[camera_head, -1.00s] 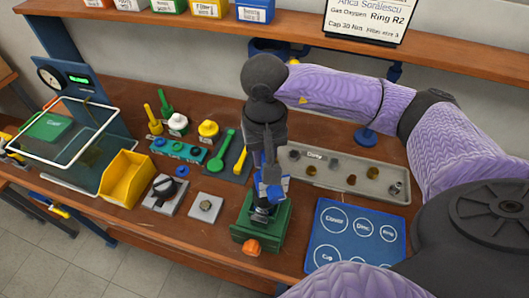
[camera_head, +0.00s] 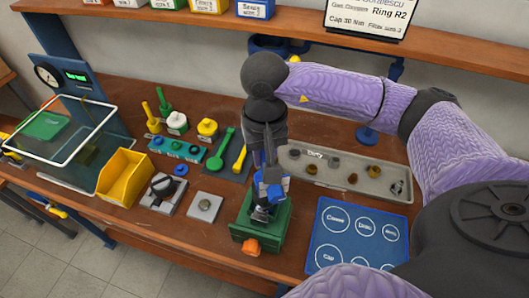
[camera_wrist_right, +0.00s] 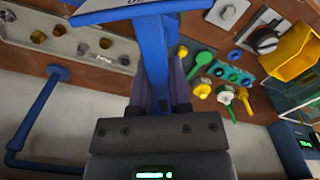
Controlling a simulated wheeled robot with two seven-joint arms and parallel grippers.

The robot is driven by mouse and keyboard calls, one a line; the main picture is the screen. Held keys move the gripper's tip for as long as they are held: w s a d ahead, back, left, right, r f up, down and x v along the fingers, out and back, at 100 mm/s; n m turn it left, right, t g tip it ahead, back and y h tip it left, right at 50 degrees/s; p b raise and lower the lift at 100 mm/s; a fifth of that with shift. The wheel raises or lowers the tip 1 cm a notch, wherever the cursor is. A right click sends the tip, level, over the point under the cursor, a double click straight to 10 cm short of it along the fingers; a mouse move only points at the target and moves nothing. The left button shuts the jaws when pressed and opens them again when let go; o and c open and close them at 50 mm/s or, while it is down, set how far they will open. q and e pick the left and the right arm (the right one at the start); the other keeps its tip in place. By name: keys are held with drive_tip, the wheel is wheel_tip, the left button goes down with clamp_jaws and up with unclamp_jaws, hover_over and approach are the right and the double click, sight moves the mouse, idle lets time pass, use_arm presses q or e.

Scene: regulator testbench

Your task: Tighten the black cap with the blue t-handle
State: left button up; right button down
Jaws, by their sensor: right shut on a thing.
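My right gripper (camera_head: 268,172) points down over the green holder block (camera_head: 246,229) and is shut on the blue t-handle (camera_head: 275,192). In the right wrist view the t-handle (camera_wrist_right: 155,50) runs up from between the gripper's fingers (camera_wrist_right: 160,92). Its lower end is at a dark part (camera_head: 262,213) on top of the block, which may be the black cap. The gripper and handle partly cover this part, so I cannot tell how they fit together. My left gripper is not in view.
An orange part (camera_head: 251,247) is at the block's front. A blue mat (camera_head: 313,236) lies to the right. A grey parts tray (camera_head: 340,186) is behind. To the left are a grey block with a black knob (camera_head: 162,186), a yellow bin (camera_head: 125,177) and several green and yellow tools.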

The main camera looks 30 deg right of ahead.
drive_tip(key=shift+f+b, duration=0.15)
drive_tip(key=shift+b, duration=0.2)
idle(0.4)
idle(0.4)
drive_tip(key=shift+m, duration=0.3)
drive_tip(key=shift+m+b, duration=0.3)
drive_tip(key=shift+m, duration=0.2)
drive_tip(key=shift+d+m, duration=0.1)
drive_tip(key=shift+m, duration=0.7)
drive_tip(key=shift+s+m+b, duration=0.1)
drive_tip(key=shift+m+b, duration=0.4)
drive_tip(key=shift+m, duration=0.3)
